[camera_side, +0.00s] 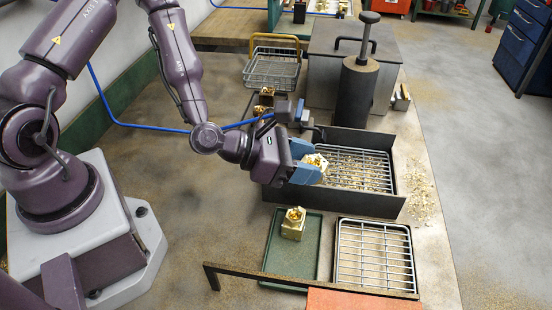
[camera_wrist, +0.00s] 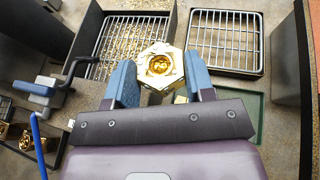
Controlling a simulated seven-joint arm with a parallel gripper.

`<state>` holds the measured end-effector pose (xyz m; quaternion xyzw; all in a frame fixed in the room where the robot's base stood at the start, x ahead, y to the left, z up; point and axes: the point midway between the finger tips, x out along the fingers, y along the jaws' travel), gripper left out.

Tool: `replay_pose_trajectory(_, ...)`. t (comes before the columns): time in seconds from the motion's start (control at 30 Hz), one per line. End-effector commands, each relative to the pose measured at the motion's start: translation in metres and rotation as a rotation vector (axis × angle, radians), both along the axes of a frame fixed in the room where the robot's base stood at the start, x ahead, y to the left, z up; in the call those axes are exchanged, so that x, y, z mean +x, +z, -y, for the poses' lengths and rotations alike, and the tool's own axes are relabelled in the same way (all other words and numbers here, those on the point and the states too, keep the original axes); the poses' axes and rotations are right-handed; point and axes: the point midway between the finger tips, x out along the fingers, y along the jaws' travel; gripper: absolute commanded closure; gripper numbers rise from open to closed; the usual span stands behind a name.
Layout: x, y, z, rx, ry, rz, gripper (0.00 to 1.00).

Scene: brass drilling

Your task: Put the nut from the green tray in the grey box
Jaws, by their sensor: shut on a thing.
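My gripper (camera_side: 307,166) is shut on a brass hex nut (camera_side: 317,162), holding it between blue fingers over the near-left part of a dark grate-floored box. In the wrist view the nut (camera_wrist: 160,66) sits between the fingertips with its round bore facing the camera. The green tray (camera_side: 273,262) lies nearer the side camera, below and apart from the gripper. Another brass piece (camera_side: 292,224), block-like with a round top, stands on it. A large grey box (camera_side: 330,50) with a black handle on top stands at the back; I cannot tell whether it is the task's box.
The dark open box (camera_side: 392,205) has raised walls and brass chips on its grate. A wire-grid tray (camera_side: 375,256) lies right of the green tray. A black cylinder (camera_side: 357,98) stands behind the dark box, with a wire basket (camera_side: 271,71) to its left. A dark rail (camera_side: 250,276) crosses in front.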

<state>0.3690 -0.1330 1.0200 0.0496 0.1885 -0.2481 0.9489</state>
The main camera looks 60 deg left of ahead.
Motion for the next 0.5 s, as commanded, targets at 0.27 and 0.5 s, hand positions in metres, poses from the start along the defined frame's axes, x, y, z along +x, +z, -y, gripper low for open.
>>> replay_pose_trajectory(0.27,0.056,0.064,-0.103,0.002,0.435,0.015,0.88)
replay_pose_trajectory(0.5,0.063,0.085,-0.134,-0.001,0.517,0.005,0.88)
